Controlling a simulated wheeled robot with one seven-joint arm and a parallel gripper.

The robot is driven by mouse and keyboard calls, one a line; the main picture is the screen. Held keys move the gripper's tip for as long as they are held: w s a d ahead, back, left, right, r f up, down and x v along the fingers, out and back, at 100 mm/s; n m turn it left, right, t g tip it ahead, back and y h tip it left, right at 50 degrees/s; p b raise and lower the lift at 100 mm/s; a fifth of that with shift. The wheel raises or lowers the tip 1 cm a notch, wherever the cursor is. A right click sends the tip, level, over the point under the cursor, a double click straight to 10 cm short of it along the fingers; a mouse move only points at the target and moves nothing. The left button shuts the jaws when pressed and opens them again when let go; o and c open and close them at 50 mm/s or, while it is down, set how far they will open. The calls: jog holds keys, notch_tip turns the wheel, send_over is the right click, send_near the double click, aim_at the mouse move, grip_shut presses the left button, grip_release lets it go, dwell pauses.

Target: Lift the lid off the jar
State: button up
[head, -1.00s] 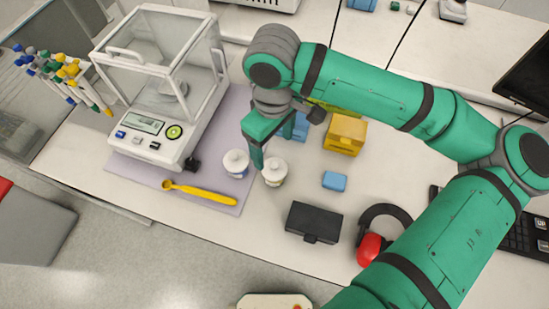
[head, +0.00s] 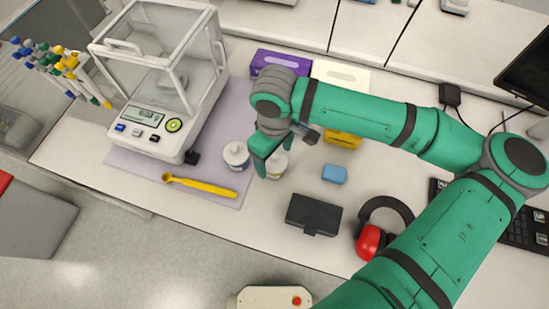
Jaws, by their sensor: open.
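Two small white-lidded jars stand on the bench in the head view. The left jar (head: 236,156) is on the purple mat and fully visible, with its lid on. The right jar (head: 277,165) stands just beside it at the mat's edge and is partly hidden by my gripper. My gripper (head: 262,168) points down with its green fingers between the two jars, over the left side of the right jar. It is open. Whether a finger touches either jar cannot be told from this angle.
A balance (head: 158,90) with a glass case stands left on the purple mat (head: 215,130). A yellow spoon (head: 200,186) lies in front. A blue block (head: 334,174), a black box (head: 313,214), and red ear defenders (head: 371,243) lie to the right. A yellow box (head: 343,139) is behind.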

jog(key=shift+c, duration=0.6)
jog(key=c, duration=0.9)
jog(key=shift+r, duration=0.1)
